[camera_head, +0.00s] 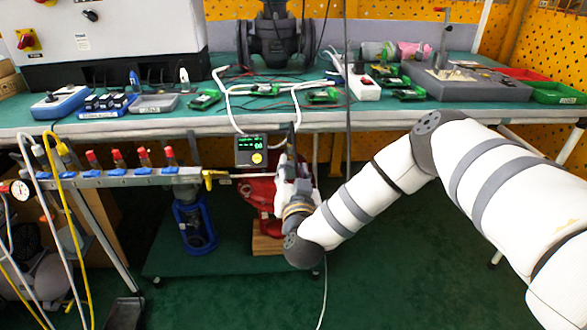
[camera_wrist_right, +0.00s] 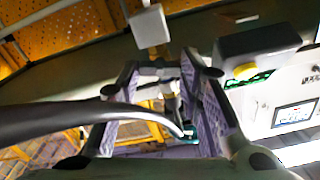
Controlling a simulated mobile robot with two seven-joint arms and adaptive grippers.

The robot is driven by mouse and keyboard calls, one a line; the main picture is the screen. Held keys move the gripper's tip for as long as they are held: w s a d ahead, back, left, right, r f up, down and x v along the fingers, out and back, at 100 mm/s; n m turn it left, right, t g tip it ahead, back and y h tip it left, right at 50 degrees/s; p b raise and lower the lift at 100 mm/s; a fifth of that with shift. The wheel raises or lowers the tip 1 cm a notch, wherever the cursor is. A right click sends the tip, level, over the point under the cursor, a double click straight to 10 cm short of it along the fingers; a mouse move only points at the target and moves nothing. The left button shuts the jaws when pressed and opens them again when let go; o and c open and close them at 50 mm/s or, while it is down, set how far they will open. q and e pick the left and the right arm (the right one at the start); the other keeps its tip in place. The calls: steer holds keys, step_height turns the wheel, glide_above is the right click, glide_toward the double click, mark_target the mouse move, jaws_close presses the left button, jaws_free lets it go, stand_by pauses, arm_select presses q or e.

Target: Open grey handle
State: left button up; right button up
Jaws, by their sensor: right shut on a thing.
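My right gripper (camera_head: 290,165) is at the front of the bench, beside the small display box and above the red valve body (camera_head: 259,194). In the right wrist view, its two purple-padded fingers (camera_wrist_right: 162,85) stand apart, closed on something. A dark grey curved bar, which looks like the grey handle (camera_wrist_right: 60,122), comes in from the left edge, and its end lies between the fingers. The exact contact is hard to see. In the head view the gripper hides the handle. My left gripper is not in view.
A display box with a yellow button (camera_head: 251,151) is close left of the gripper. A manifold with red-topped blue valves (camera_head: 118,172) runs further left. The bench (camera_head: 400,118) with boards and cables is just above. A blue-framed device (camera_head: 193,222) stands below left.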

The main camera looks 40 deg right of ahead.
steer(key=m, duration=0.3)
steer(key=shift+m, duration=0.3)
steer(key=m, duration=0.3)
steer(key=shift+m, duration=0.3)
steer(key=m, duration=0.3)
steer(key=shift+f+m, duration=0.1)
steer(key=shift+m, duration=2)
steer(key=o, duration=1.2)
steer(key=shift+c, duration=0.2)
steer(key=shift+s, duration=0.1)
